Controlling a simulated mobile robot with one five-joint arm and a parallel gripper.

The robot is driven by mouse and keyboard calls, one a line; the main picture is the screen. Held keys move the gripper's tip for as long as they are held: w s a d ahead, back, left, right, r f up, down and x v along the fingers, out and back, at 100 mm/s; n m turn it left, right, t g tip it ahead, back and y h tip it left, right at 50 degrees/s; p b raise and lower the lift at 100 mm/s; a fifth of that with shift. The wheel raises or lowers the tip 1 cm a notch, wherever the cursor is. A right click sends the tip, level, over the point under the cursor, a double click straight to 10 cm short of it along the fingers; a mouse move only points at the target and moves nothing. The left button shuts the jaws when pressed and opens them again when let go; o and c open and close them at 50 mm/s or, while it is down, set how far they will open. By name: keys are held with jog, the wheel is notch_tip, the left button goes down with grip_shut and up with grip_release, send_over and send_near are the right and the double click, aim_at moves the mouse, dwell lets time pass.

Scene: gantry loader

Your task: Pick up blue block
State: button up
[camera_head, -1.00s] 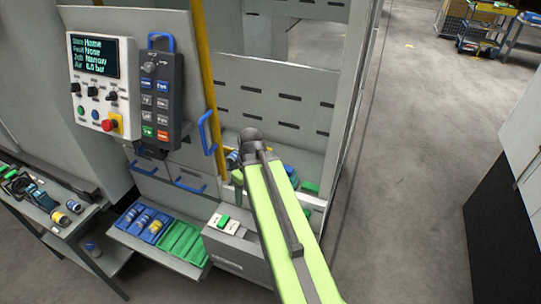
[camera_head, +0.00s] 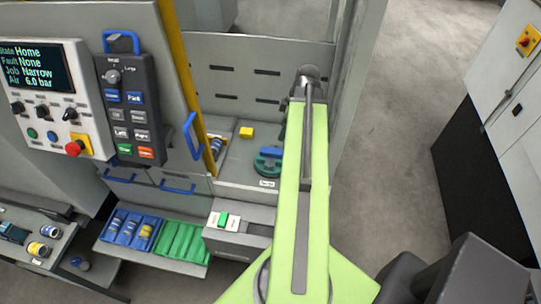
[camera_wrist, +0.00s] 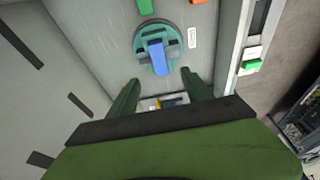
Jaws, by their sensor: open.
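The blue block (camera_wrist: 157,58) lies across the teal round fixture (camera_wrist: 139,50) in the wrist view, with grey pieces beside it. In the head view the fixture (camera_head: 266,166) stands on the grey deck inside the machine, with blue on its top (camera_head: 270,153). In the wrist view my gripper (camera_wrist: 160,80) is open and empty. Its two green fingers are spread wide, and the block shows beyond the tips, between their lines. In the head view my green arm hides most of the gripper.
A green block (camera_wrist: 146,6) and an orange block (camera_wrist: 194,24) lie near the fixture. The head view shows a yellow block (camera_head: 246,132) behind it. A box with a green button (camera_head: 222,219), blue handles (camera_head: 193,135) and a yellow post (camera_head: 185,80) stand at the front left.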

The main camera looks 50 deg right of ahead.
jog(key=b, duration=0.7)
send_over(273, 151)
jog(key=s+d, duration=0.1)
jog(key=s, duration=0.1)
notch_tip(273, 151, down, 8)
jog(key=shift+w+f, duration=0.1)
jog(key=shift+f, duration=0.1)
jog(key=shift+w+a+f, duration=0.1)
jog(key=shift+w+f, duration=0.05)
jog(key=shift+f, duration=0.2)
jog(key=shift+r, duration=0.1)
jog(key=b+x, duration=0.5)
jog(key=shift+w, duration=0.25)
grip_shut()
